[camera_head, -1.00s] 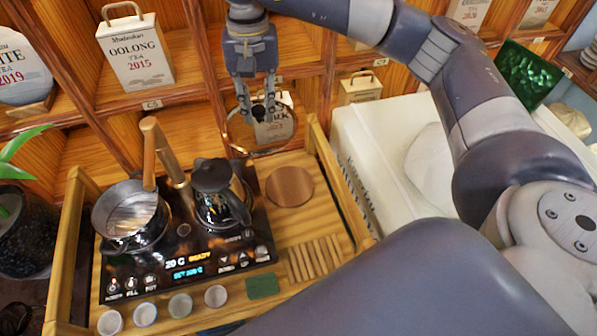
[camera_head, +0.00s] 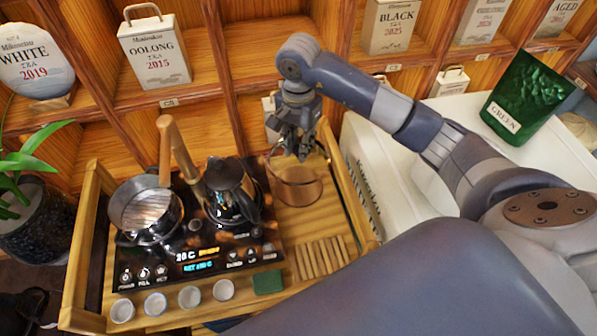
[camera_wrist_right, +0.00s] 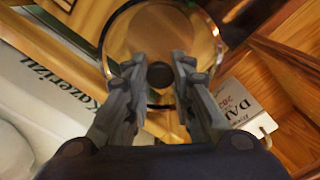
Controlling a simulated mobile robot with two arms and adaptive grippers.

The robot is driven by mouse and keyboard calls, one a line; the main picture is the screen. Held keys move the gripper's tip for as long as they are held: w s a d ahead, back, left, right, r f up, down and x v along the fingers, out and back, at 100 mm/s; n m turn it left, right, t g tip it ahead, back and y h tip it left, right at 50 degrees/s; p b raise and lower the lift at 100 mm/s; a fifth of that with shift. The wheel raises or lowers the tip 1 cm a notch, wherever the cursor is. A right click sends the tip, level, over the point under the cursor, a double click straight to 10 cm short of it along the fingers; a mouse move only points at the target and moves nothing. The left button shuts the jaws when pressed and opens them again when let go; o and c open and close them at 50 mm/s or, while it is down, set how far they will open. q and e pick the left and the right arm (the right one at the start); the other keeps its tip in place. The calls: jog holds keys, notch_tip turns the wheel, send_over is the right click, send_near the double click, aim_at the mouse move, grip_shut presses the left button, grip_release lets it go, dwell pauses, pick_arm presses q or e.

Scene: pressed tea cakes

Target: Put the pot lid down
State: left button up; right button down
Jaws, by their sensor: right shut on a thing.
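The pot lid (camera_head: 276,166) is a clear glass disc with a thin rim and a dark knob (camera_wrist_right: 160,75). My right gripper (camera_head: 301,152) points down with its fingers shut on the knob; in the right wrist view the fingers (camera_wrist_right: 157,82) flank it. The lid is over the round brown wooden mat (camera_head: 298,190) on the right of the tea tray; I cannot tell whether it touches it. The open metal pot (camera_head: 147,212) stands on the left of the black heater. My left gripper is not in view.
A dark kettle (camera_head: 232,190) stands just left of the lid. Small cups (camera_head: 190,296), a green block (camera_head: 268,283) and wooden sticks (camera_head: 321,257) lie in front. The tray's wooden rail (camera_head: 348,190) and a white box (camera_head: 385,165) are to the right, shelves behind.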

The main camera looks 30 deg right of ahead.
notch_tip(320, 180, down, 12)
jog(key=shift+r+p, duration=0.2)
jog(key=shift+p, duration=0.95)
jog(key=shift+f, duration=0.1)
jog(key=shift+f+b, duration=0.2)
jog(key=shift+b, duration=0.1)
jog(key=c, duration=1.4)
grip_release()
jog(key=shift+r, duration=0.1)
